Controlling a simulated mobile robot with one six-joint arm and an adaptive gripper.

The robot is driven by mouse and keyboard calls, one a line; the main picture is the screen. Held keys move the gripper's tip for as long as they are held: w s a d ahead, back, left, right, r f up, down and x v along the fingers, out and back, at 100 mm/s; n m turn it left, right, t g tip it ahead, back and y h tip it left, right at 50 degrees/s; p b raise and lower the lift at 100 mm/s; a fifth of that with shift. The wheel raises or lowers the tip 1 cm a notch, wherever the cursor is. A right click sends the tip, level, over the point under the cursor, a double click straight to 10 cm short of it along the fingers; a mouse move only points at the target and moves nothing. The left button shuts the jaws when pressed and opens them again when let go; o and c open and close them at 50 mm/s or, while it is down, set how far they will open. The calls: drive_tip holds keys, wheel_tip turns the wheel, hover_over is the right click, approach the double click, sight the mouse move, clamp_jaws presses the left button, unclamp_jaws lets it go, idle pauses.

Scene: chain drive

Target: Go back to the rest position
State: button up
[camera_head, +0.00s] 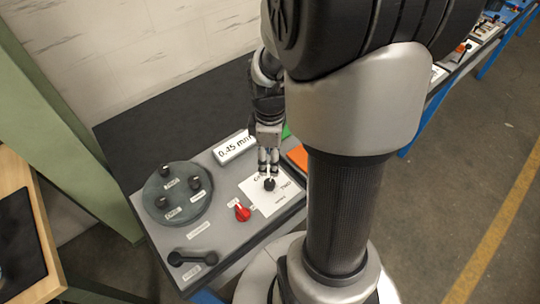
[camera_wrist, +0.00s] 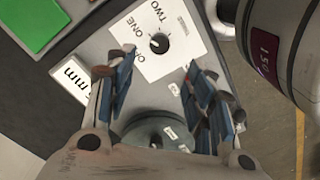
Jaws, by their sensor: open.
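My gripper (camera_head: 268,160) points down over the grey control panel (camera_head: 215,225) in the head view. Its fingers are just above a black knob (camera_head: 270,184) on a white label plate. In the wrist view the two blue-padded fingers of my gripper (camera_wrist: 158,92) stand apart with nothing between them. The black knob (camera_wrist: 159,43) shows beyond the fingertips, apart from them, beside the words ONE and TWO. My arm covers the right part of the panel in the head view.
The panel also carries a round grey disc (camera_head: 178,192) with black knobs, a red knob (camera_head: 242,212), a black lever (camera_head: 192,258) and a 0.45 mm display (camera_head: 234,147). A green plate (camera_wrist: 30,22) lies nearby. A wooden table (camera_head: 25,250) stands left; open floor (camera_head: 440,200) lies right.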

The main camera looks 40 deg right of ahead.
idle(0.3)
drive_tip(key=s+a+r+m+t, duration=0.2)
drive_tip(key=s+a+r+m, duration=0.2)
drive_tip(key=a+r, duration=0.3)
drive_tip(key=s+a+r+m+t, duration=0.2)
drive_tip(key=s+a+r+m, duration=0.3)
drive_tip(key=a+r, duration=0.3)
drive_tip(key=shift+s+a+r+t, duration=0.15)
drive_tip(key=shift+r+t, duration=0.15)
drive_tip(key=shift+r, duration=0.25)
drive_tip(key=shift+c, duration=0.3)
